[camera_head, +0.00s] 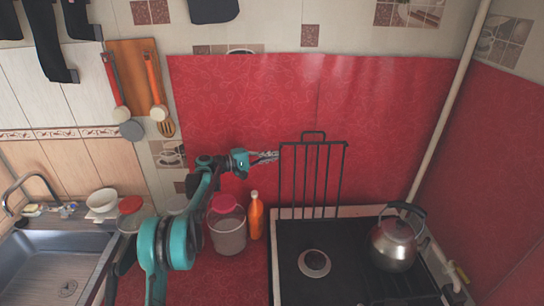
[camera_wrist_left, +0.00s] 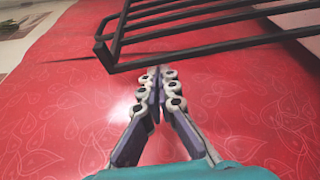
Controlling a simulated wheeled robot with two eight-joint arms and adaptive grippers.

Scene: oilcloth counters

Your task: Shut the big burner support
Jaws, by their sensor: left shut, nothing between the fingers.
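The big burner support (camera_head: 313,180) is a black wire grate standing upright at the back left of the stove, against the red oilcloth wall. Its corner and bars also show at the top of the left wrist view (camera_wrist_left: 190,48). The stove's black top (camera_head: 290,240) below it shows one bare burner (camera_head: 315,263). My left gripper (camera_head: 274,156) is at the grate's upper left edge, its fingers pointing right. In the left wrist view the fingers (camera_wrist_left: 158,80) are together and empty, close to the grate corner; I cannot tell whether they touch it. My right gripper is not in view.
A steel kettle (camera_head: 396,241) stands on the right of the stove. An orange bottle (camera_head: 256,217) and a bucket-like container (camera_head: 228,232) stand left of the stove, below my left arm. A sink (camera_head: 50,265) is at far left. A pale pipe (camera_head: 452,100) runs down the right corner.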

